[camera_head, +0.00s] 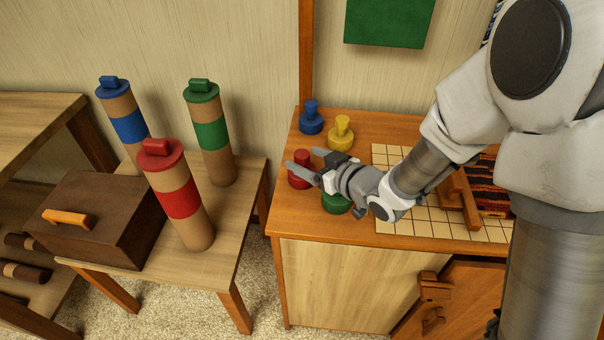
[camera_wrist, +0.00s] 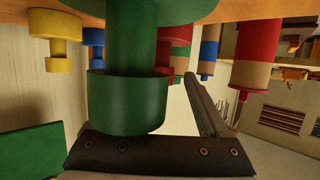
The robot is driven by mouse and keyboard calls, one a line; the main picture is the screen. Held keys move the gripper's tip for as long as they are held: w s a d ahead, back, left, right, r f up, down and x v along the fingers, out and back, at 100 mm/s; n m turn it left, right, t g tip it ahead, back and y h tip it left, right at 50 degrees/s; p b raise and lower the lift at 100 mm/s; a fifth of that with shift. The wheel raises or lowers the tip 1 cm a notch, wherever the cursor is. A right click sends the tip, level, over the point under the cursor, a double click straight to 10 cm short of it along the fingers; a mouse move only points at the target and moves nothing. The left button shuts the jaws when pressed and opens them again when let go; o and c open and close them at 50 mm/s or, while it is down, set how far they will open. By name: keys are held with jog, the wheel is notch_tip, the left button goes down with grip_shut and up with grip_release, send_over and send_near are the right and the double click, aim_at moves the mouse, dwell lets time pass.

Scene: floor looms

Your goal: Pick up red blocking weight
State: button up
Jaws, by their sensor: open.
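The red blocking weight (camera_head: 298,181) stands on the wooden cabinet top, a knobbed cylinder near its left edge. My gripper (camera_head: 303,158) is open, its fingers reaching left over the red weight. One finger crosses in front of the weight and hides part of it; I cannot tell whether they touch. The wrist view appears upside down. There the red weight (camera_wrist: 177,38) shows only partly, behind the large green weight (camera_wrist: 127,100). A grey finger (camera_wrist: 205,105) shows right of the green weight.
Blue (camera_head: 311,120) and yellow (camera_head: 341,133) weights stand behind my gripper; the green weight (camera_head: 336,203) stands below it. A gridded board (camera_head: 400,228) with a loom lies right. A lower table (camera_head: 235,200) holds red, blue and green banded tubes and a dark box (camera_head: 100,215).

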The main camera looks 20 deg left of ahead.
jog(key=shift+w+a+f, duration=0.15)
jog(key=shift+w+a, duration=0.05)
jog(key=shift+a, duration=0.15)
jog(key=shift+c, duration=0.3)
grip_shut()
dwell(0.9)
jog(key=shift+r, duration=0.25)
